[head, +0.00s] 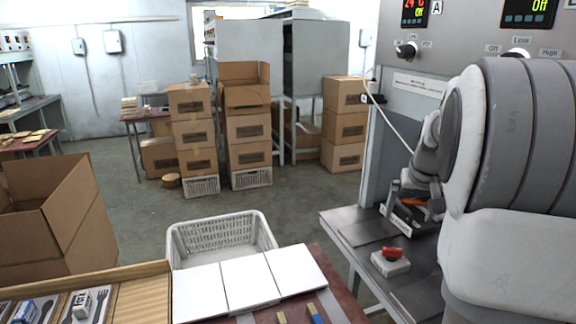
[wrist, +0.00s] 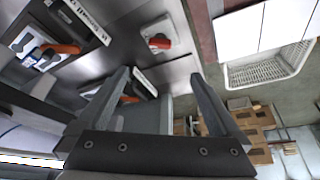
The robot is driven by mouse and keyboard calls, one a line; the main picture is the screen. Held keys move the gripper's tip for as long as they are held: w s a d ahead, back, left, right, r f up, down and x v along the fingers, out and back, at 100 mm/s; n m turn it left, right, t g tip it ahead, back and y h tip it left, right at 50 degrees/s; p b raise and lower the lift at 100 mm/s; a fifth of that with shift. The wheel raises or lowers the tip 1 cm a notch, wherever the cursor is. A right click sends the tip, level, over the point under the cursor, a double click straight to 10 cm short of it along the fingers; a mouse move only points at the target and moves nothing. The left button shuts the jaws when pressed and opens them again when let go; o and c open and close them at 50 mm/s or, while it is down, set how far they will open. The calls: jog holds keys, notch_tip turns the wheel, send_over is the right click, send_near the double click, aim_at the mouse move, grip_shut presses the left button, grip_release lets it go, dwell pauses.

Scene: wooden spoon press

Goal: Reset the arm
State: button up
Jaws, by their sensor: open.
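My gripper (wrist: 160,73) is open in the wrist view, with its two dark fingers spread apart and nothing between them. In the head view my arm fills the right side, and its far end is small and partly hidden near the press, above the metal bench (head: 360,235). A white box with a red switch (head: 390,258) sits on that bench; it also shows beyond the fingertips in the wrist view (wrist: 157,42), apart from them. The press's grey control panel (head: 420,85), with lit displays and knobs, stands behind my arm.
A white plastic basket (head: 222,236) stands left of the bench, behind white panels (head: 250,283). A wooden tray (head: 140,296) with spoons and small boxes is at the front left. An open carton (head: 60,215) stands further left. Stacked cartons (head: 248,130) are at the back; the floor between is clear.

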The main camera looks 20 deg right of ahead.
jog(key=s+a+r+n+p, duration=0.1)
jog(key=a+r, duration=0.1)
jog(key=a, duration=0.2)
jog(key=s+a+r+p, duration=0.1)
jog(key=s+a+r, duration=0.15)
jog(key=a, duration=0.25)
jog(key=s+a+r+n+t+y+p, duration=0.1)
jog(key=s+a+r+n+y+p, duration=0.1)
jog(key=s+a, duration=1.4)
jog(key=a+n+p, duration=0.1)
jog(key=a+n, duration=0.1)
jog(key=a, duration=0.1)
jog(key=shift+s+a+r, duration=0.15)
jog(key=shift+s, duration=0.1)
